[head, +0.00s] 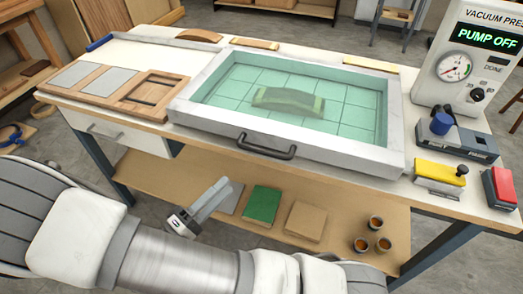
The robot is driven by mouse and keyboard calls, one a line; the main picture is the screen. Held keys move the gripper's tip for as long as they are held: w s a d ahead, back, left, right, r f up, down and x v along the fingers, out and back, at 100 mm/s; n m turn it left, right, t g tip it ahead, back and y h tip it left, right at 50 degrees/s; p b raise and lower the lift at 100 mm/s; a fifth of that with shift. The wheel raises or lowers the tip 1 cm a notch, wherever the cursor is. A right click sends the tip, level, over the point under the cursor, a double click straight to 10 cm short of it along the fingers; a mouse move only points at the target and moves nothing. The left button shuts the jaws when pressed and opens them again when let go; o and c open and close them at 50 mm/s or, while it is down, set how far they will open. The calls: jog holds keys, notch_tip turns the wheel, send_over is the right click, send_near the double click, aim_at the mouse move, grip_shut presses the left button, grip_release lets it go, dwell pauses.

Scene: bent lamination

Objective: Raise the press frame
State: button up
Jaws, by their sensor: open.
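The press frame (345,158) is a pale rectangular frame with a clear green-tinted sheet, lying flat and down on the workbench. A dark bar handle (266,148) sits at the middle of its front side. Under the sheet, a curved form (288,101) shows over a gridded bed. My gripper (224,186) is open and empty, below and to the left of the handle, apart from it. It appears in front of the lower shelf; its exact depth is hard to tell.
The vacuum press unit (455,55) at the right reads PUMP OFF. A blue-knobbed valve (441,122), a yellow block with a black knob (440,172) and a red block (502,187) sit right of the frame. A wooden tray (135,93) lies left. Shelf (345,215) holds sheets and cups.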

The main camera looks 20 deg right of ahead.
aim_at(262, 149)
jog(key=x, duration=1.3)
jog(key=shift+w+d+b, duration=0.2)
jog(key=shift+d+b, duration=0.1)
jog(key=shift+d, duration=0.05)
jog(key=shift+c, duration=0.2)
grip_shut()
dwell(0.5)
